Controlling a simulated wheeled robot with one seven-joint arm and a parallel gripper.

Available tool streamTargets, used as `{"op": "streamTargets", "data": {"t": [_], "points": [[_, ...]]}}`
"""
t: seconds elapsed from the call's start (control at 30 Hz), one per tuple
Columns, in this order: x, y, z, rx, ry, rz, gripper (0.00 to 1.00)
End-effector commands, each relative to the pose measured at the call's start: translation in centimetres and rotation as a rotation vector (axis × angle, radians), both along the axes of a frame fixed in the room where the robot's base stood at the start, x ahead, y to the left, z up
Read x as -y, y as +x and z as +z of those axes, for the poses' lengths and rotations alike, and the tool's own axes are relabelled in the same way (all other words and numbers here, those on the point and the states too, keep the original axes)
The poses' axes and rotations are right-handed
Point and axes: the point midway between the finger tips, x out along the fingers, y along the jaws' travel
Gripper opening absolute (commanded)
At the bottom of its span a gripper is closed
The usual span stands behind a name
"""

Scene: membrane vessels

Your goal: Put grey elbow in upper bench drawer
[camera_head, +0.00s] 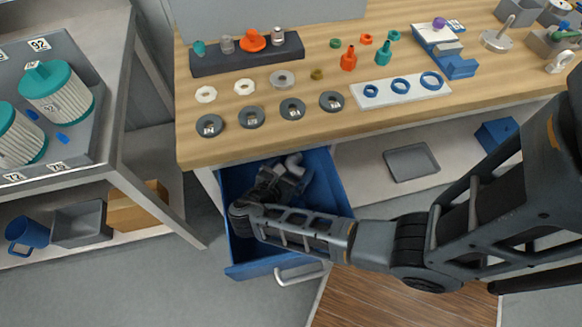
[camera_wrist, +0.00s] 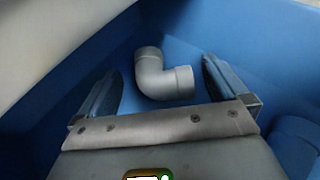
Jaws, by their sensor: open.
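The grey elbow (camera_head: 294,162) is a short bent pipe inside the open blue upper bench drawer (camera_head: 325,182). In the wrist view, the elbow (camera_wrist: 165,84) lies against the blue drawer interior (camera_wrist: 235,35), just beyond and between the finger ends, with visible space on both sides. My gripper (camera_head: 284,174) reaches down into the drawer. In the wrist view, my gripper (camera_wrist: 161,66) has its fingers spread wide and holds nothing. My wrist and arm hide part of the drawer.
The wooden bench top (camera_head: 300,140) above carries grey discs, a dark peg rack (camera_head: 250,54) and a white plate with blue rings (camera_head: 400,90). A lower shelf holds a grey tray (camera_head: 411,162). A side table with filter vessels (camera_head: 57,92) stands left. A blue rounded shape (camera_wrist: 298,140) shows in the wrist view.

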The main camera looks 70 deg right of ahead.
Motion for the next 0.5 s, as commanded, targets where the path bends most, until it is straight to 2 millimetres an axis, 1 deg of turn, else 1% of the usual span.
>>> {"op": "streamTargets", "data": {"t": [0.2,0.27,0.37,0.5], "points": [[0.0,0.0,0.2,0.000,0.000,0.000,1.00],[-0.4,0.1,0.3,0.001,0.000,0.002,1.00],[-1.5,0.3,0.7,0.001,0.000,0.003,1.00],[-3.9,0.6,1.7,0.002,0.000,0.006,1.00]]}}
